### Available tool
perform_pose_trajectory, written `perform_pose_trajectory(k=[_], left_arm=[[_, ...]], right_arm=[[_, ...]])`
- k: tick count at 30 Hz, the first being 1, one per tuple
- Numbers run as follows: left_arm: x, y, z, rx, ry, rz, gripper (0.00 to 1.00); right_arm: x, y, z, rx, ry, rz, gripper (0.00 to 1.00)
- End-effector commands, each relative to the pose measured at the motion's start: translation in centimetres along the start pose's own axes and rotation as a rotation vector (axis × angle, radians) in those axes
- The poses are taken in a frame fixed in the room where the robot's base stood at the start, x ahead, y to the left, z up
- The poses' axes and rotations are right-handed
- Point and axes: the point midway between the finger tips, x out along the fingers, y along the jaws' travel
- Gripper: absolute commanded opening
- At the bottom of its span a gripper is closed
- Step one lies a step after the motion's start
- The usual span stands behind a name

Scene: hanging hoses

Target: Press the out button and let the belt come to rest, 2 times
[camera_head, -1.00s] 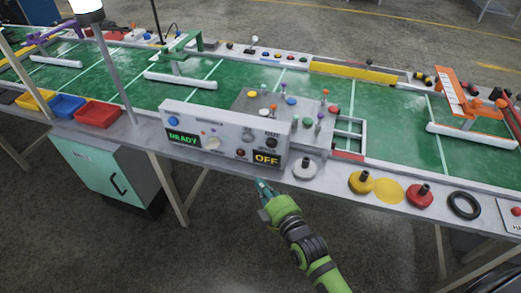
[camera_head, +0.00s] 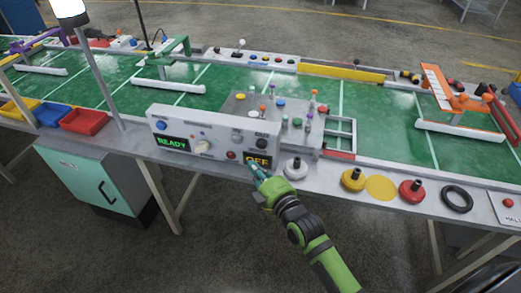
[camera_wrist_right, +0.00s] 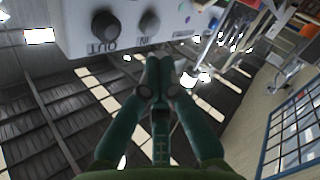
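The control panel (camera_head: 205,135) is a light box at the belt's front edge. Its dark OUT button (camera_head: 262,144) is at the upper right, above the orange OFF display (camera_head: 257,160); the green READY display (camera_head: 172,143) is at left. My right gripper (camera_head: 257,170) is in front of the panel's lower right, below the OUT button and overlapping the OFF display. In the right wrist view its fingers (camera_wrist_right: 160,65) are together and empty, apart from the black OUT button (camera_wrist_right: 104,24) and grey IN button (camera_wrist_right: 149,22). The green belt (camera_head: 385,105) runs behind. My left gripper is out of view.
A white weight-like piece (camera_head: 295,168), a yellow one (camera_head: 353,179), a red one (camera_head: 411,191) and a black ring (camera_head: 457,201) lie right of the panel. Red (camera_head: 84,121) and blue (camera_head: 58,109) bins stand left.

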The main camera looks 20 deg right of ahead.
Motion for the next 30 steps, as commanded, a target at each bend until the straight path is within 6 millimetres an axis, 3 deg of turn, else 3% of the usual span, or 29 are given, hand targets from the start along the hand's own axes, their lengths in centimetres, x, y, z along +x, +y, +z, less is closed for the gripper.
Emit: perform_pose_trajectory(k=[4,12,30], left_arm=[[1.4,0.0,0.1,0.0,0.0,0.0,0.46],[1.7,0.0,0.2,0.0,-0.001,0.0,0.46],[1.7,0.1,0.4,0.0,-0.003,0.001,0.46]], right_arm=[[1.5,0.9,1.3,-0.002,0.001,0.001,0.0],[3.0,2.1,2.2,-0.002,0.0,0.0,0.0],[3.2,2.3,2.4,0.0,-0.001,-0.001,0.0]])
